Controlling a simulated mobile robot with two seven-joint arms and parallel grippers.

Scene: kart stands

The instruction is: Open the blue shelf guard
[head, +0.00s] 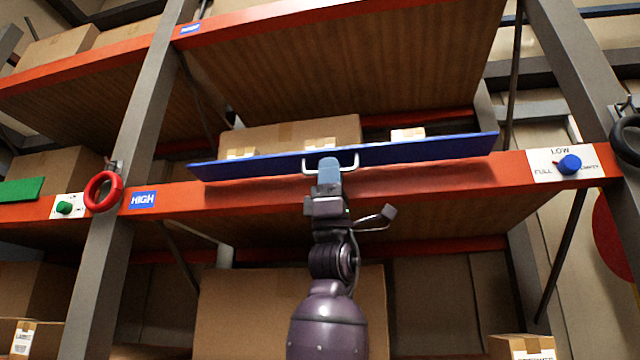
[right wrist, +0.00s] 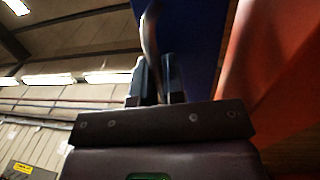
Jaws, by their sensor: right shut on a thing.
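The blue shelf guard (head: 430,151) is a long flat panel along the front of the orange shelf beam, tilted slightly with its right end higher. A metal handle (head: 349,167) sits on its front, near the middle. My right gripper (head: 328,168) reaches up from below and is shut on the handle. In the right wrist view, the fingers (right wrist: 158,80) close around the handle bar (right wrist: 151,45), with the blue guard (right wrist: 188,40) beside them. Boxes behind the guard are partly hidden by it. My left gripper is not in view.
A grey upright (head: 140,120) with a red ring (head: 103,191) stands at left, another upright (head: 575,70) at right. A blue knob (head: 569,165) sits on a white plate at right. A green panel (head: 20,190) is at far left. A large box (head: 250,310) stands below.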

